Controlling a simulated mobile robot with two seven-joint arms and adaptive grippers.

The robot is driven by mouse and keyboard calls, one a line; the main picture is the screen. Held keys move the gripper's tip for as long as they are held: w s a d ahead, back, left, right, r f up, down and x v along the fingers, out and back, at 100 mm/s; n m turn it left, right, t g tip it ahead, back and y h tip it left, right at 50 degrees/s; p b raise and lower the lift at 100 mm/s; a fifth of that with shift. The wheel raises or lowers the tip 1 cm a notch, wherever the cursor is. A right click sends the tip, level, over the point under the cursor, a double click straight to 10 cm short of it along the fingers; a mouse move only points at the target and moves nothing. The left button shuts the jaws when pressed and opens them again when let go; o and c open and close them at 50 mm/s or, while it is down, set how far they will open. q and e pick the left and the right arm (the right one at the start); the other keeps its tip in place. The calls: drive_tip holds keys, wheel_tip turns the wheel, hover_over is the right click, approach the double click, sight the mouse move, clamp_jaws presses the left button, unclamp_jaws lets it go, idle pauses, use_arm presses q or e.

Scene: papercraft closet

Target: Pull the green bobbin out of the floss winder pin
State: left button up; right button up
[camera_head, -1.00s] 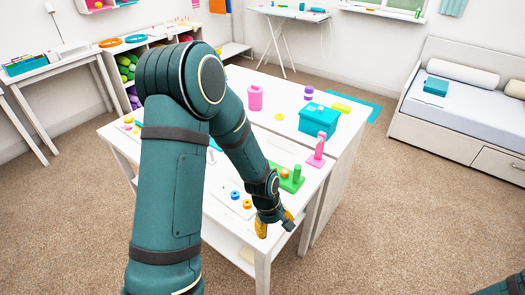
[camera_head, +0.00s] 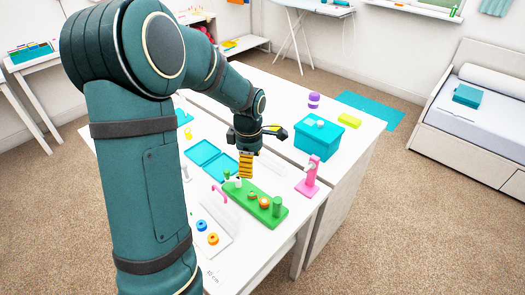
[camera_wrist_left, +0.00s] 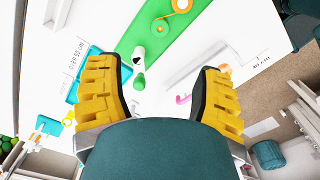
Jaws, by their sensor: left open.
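A green board (camera_head: 250,202) lies on the white table and carries several small parts. A small green piece (camera_head: 226,174) is at its far left end, beside a white peg (camera_head: 238,182); I cannot tell whether it is the bobbin on the pin. In the left wrist view the green piece (camera_wrist_left: 139,81) sits against the white peg (camera_wrist_left: 138,56), between the fingers' lines. A taller green cylinder (camera_head: 277,206) stands at the board's near right end. My left gripper (camera_head: 260,148) is open and empty, just above and beyond the board's left end; its fingers also show in the left wrist view (camera_wrist_left: 157,95).
Orange rings (camera_head: 258,199) sit on the board. A pink stand (camera_head: 308,178) is at the table's right edge, with a teal box (camera_head: 318,138) behind. Blue and orange rings (camera_head: 207,233) lie in front. A teal open case (camera_head: 210,158) lies left.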

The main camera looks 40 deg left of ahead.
sight(252, 193)
use_arm(q)
wheel_tip(252, 193, down, 14)
drive_tip(key=b, duration=0.3)
drive_tip(key=shift+r+b, duration=0.1)
drive_tip(key=shift+b, duration=0.3)
clamp_jaws()
idle(0.5)
